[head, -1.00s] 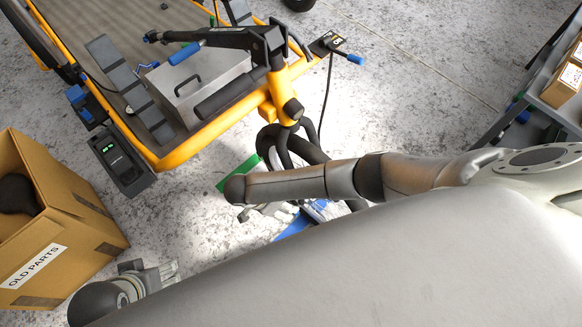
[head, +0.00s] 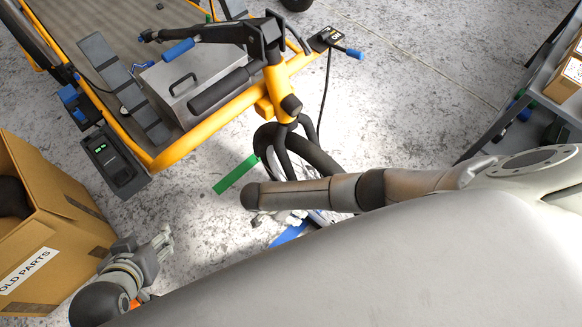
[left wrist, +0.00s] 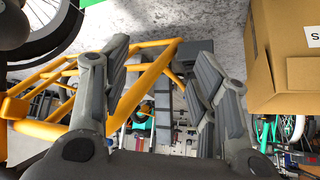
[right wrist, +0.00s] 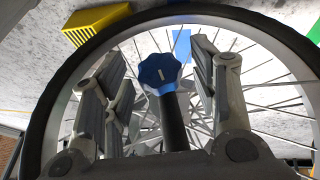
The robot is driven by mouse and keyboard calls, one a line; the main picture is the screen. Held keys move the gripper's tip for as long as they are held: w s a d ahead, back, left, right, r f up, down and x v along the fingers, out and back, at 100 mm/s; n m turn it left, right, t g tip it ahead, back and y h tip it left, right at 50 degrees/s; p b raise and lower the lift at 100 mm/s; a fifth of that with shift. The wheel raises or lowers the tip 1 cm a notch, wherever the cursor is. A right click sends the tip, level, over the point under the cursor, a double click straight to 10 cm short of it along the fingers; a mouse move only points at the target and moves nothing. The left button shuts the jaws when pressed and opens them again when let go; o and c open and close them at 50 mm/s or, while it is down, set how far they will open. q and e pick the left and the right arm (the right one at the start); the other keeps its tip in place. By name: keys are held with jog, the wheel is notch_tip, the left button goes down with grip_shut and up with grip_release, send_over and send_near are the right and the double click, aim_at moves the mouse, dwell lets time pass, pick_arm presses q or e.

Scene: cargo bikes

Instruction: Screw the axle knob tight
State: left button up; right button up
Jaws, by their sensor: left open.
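The axle knob (right wrist: 159,71) is blue and lobed, on a dark stem in front of a spoked wheel (right wrist: 262,85) in the right wrist view. My right gripper (right wrist: 160,72) is open, with a finger on each side of the knob and gaps visible between them. In the head view my right forearm largely hides that gripper, and the knob cannot be made out. My left gripper (head: 165,242) is open and empty beside the cardboard box; its spread fingers also show in the left wrist view (left wrist: 162,68).
The yellow-framed cargo bike (head: 190,143) carries a grey metal case (head: 196,83). The "OLD PARTS" box (head: 55,235) stands at left. A green strip (head: 235,174) lies on the floor. A grey shelf cart (head: 510,118) stands at right. Floor between bike and cart is clear.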

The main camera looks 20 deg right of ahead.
jog(key=c, duration=0.9)
jog(key=shift+d+r+t+y+p, duration=0.1)
jog(key=shift+r+t+y+p, duration=0.15)
jog(key=shift+t+p, duration=0.7)
jog(key=shift+c, duration=0.2)
jog(key=shift+f+m+t+y, duration=0.15)
jog(key=shift+m+t+y, duration=0.15)
jog(key=shift+t, duration=0.15)
pick_arm(q)
jog(key=s+a+f+g+y, duration=0.1)
jog(key=s+a+g, duration=0.1)
jog(key=s, duration=0.5)
jog(key=shift+f+g, duration=0.4)
jog(key=shift+g, duration=0.5)
pick_arm(e)
jog(key=shift+a+t, duration=0.2)
jog(key=shift+t, duration=0.3)
jog(key=shift+y, duration=0.25)
pick_arm(q)
jog(key=shift+a+f, duration=0.1)
pick_arm(e)
jog(key=shift+s+d+t, duration=0.1)
jog(key=shift+s+t, duration=0.1)
jog(key=shift+t, duration=0.1)
jog(key=o, duration=1)
jog(key=shift+f, duration=0.1)
